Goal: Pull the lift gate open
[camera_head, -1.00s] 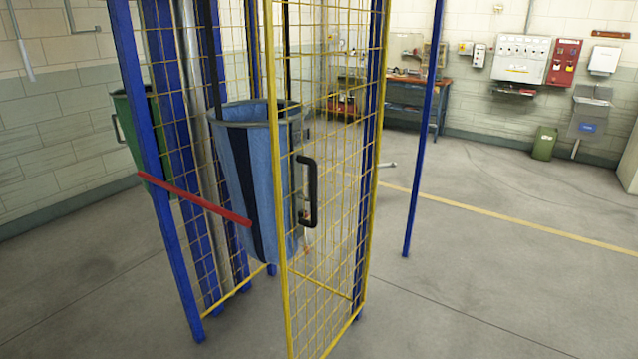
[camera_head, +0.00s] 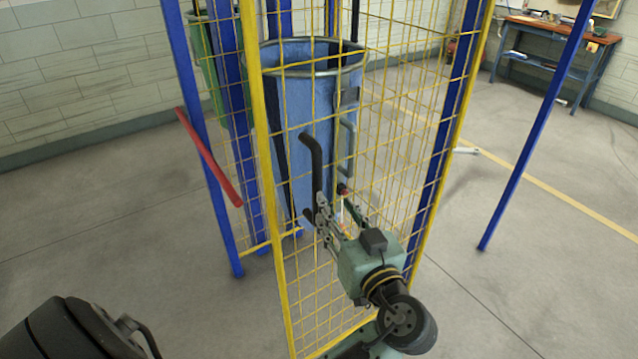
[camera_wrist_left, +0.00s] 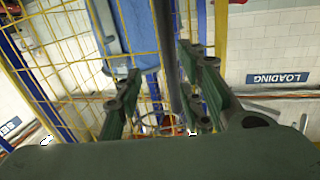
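The lift gate (camera_head: 375,130) is a yellow wire-mesh panel in a yellow frame, standing between blue posts. A black bar handle (camera_head: 312,162) is fixed near its left edge. My left gripper (camera_head: 330,205) is at the lower part of this handle, in front of the mesh. In the left wrist view, the dark handle bar (camera_wrist_left: 165,50) runs between the spread fingers of the gripper (camera_wrist_left: 160,92). The fingers look apart, with space on the bar's left side; contact on the right is unclear. My right gripper is not in view.
A red bar (camera_head: 210,160) sticks out from the left blue post. A green bin (camera_head: 205,70) stands behind. A blue workbench (camera_head: 550,60) is at the back right. The floor on the right is mostly clear.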

